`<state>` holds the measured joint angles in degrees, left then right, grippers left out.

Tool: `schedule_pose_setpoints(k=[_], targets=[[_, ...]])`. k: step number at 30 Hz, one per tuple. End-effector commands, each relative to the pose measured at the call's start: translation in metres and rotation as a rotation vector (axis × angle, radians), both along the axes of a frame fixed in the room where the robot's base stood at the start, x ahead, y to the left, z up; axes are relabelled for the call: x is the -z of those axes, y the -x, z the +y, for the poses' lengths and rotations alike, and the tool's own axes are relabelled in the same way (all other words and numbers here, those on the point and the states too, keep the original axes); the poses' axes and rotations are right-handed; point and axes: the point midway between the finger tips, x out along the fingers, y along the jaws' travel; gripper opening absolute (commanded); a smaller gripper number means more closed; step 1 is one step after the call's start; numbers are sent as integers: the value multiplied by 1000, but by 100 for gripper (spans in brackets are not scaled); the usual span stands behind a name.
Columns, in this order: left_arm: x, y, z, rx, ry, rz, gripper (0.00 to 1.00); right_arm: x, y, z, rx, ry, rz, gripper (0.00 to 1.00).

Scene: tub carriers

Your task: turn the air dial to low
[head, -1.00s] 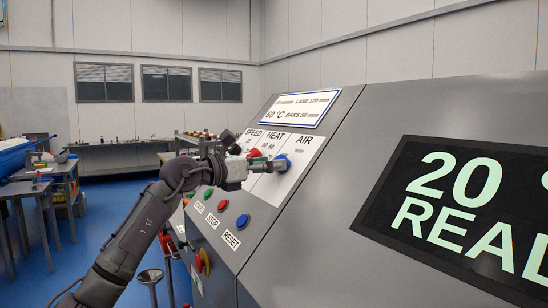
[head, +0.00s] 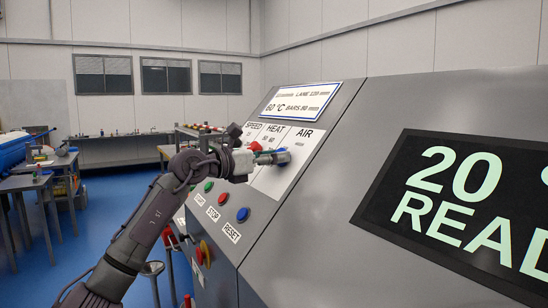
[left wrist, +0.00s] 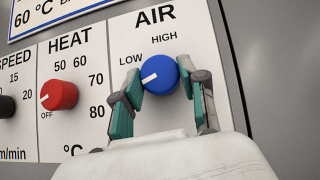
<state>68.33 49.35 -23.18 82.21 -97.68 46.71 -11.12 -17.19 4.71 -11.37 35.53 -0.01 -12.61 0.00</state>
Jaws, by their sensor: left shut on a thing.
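The air dial (left wrist: 160,73) is a round blue knob with a white pointer mark, on a white panel under the word AIR. In the left wrist view its pointer points down-left, below the LOW label (left wrist: 131,59); HIGH is printed above the knob. My left gripper (left wrist: 161,80) has its green-padded fingers on either side of the knob, shut on it. In the head view the left gripper (head: 272,157) reaches the blue dial (head: 283,157), which it partly hides. Any mark left of the pointer is covered by a finger. My right gripper is not in view.
The red heat dial (left wrist: 59,95) and a black speed dial (left wrist: 6,106) sit left of the air dial. Green, red and blue push buttons (head: 243,215) are on the sloped console below. A large dark display (head: 460,215) is at right.

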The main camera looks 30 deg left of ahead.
Motion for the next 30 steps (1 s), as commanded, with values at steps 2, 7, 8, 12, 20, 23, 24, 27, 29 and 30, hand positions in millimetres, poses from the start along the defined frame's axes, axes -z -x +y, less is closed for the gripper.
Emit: schedule_pose_setpoints(k=[2,7,8,12,20,23,24,27,29,30], targets=[[0,0,1,7,-6,-3,7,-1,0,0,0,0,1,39],[-1,-1,1,48,-46,-24,7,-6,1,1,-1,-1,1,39],[-1,-1,2,59,-55,-30,7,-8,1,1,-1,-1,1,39],[-3,-2,3,125,-116,-67,7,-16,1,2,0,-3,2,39],[-6,-4,5,285,-265,-157,7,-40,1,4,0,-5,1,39],[-9,-4,5,349,-325,-194,7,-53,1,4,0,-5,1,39],[-9,-5,6,373,-350,-208,7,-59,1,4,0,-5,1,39],[-10,-5,5,437,-410,-242,7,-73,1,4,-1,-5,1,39],[-11,-6,6,471,-442,-261,7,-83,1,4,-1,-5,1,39],[-11,-6,6,493,-464,-274,7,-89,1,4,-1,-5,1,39]])
